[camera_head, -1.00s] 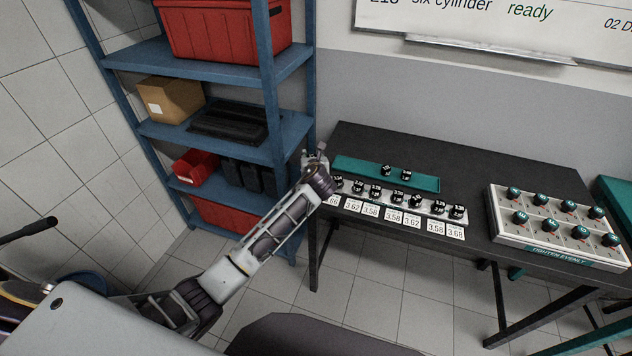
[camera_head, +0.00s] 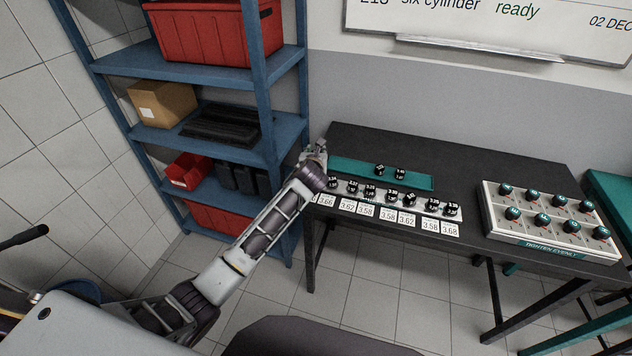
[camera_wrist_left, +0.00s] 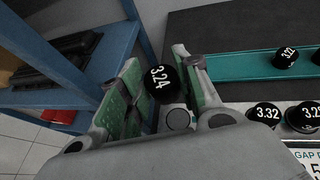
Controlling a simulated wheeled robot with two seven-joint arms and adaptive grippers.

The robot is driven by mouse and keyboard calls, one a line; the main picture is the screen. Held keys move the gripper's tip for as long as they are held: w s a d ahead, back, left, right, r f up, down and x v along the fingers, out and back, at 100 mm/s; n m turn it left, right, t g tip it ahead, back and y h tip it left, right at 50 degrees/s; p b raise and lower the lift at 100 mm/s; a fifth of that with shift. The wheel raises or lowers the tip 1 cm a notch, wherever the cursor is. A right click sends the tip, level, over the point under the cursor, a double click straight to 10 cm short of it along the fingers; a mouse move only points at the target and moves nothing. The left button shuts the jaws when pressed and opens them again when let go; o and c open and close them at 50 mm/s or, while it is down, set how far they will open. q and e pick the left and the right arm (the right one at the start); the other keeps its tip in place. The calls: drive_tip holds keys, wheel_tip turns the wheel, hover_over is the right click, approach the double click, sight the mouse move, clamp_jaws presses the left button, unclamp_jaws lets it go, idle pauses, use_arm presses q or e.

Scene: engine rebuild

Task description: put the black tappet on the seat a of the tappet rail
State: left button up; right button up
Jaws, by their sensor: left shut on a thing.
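In the left wrist view a black tappet marked 3.24 (camera_wrist_left: 160,82) sits between the green-padded fingers of my left gripper (camera_wrist_left: 157,92), which is shut on it. In the head view the left gripper (camera_head: 316,153) is at the left end of the tappet rail (camera_head: 422,204); the held tappet is too small to make out there. The pale rail carries a row of black tappets, with number cards along its front. A grey round disc (camera_wrist_left: 178,119) shows just below the held tappet; I cannot tell whether they touch. No letter for seat a is readable. My right gripper is out of view.
Behind the rail a teal tray (camera_head: 350,167) holds two more black tappets (camera_head: 381,170). A white block with several dark knobs (camera_head: 555,243) stands at the table's right. A blue shelf unit (camera_head: 205,72) stands close to the left. The dark table (camera_head: 450,160) is clear behind the tray.

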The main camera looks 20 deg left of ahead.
use_arm(q)
drive_tip(key=shift+f, duration=3.1)
drive_tip(key=shift+f, duration=0.1)
drive_tip(key=shift+f+b, duration=0.3)
drive_tip(key=shift+f, duration=1.5)
drive_tip(key=shift+f, duration=0.1)
drive_tip(key=o, duration=0.7)
drive_tip(key=shift+o, duration=0.2)
drive_tip(key=v, duration=1.2)
